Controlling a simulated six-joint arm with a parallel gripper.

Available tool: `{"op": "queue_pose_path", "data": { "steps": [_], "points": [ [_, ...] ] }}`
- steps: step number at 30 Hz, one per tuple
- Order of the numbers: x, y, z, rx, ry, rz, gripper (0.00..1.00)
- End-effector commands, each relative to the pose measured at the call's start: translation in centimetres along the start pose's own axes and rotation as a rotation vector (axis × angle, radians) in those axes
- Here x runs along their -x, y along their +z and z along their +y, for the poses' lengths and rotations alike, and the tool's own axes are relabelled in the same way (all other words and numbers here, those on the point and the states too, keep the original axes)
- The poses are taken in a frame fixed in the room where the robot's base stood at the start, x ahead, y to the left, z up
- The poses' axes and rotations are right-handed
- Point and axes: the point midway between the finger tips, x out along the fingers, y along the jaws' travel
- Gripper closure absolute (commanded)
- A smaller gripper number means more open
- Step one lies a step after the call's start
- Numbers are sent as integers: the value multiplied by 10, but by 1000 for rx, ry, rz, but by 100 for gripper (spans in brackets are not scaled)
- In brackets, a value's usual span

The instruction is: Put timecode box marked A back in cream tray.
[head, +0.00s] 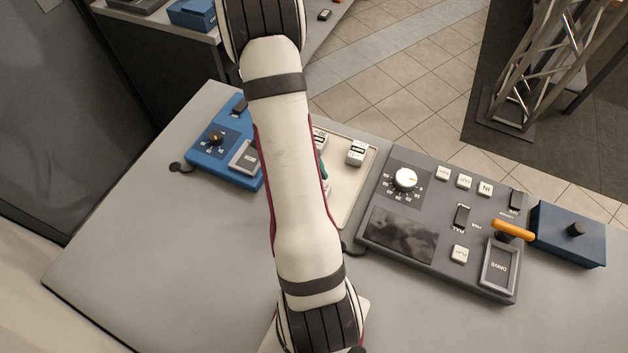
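The cream tray (350,196) lies on the grey table, partly hidden behind my arm. A small white and dark box (357,152) stands in its far right part. Another small pale box (320,140) shows at the arm's edge, partly covered. A bit of something teal (323,166) also peeks out there. I cannot read a mark A on any of them, so I cannot tell which is the timecode box marked A. My gripper is not in view; only my arm's links show.
A grey control panel (420,185) with knob, buttons and an orange-handled lever (512,231) stands right of the tray. A blue box (568,236) is beyond it. A blue panel (215,155) is to the left. The table's front left is clear. A truss (545,60) stands behind.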

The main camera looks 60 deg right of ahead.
Motion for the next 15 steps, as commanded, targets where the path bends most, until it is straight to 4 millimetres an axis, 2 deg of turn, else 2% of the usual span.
{"op": "queue_pose_path", "data": {
  "steps": [9, 11, 15],
  "points": [
    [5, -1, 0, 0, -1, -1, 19],
    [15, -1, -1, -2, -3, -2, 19],
    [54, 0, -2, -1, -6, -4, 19]
  ]
}}
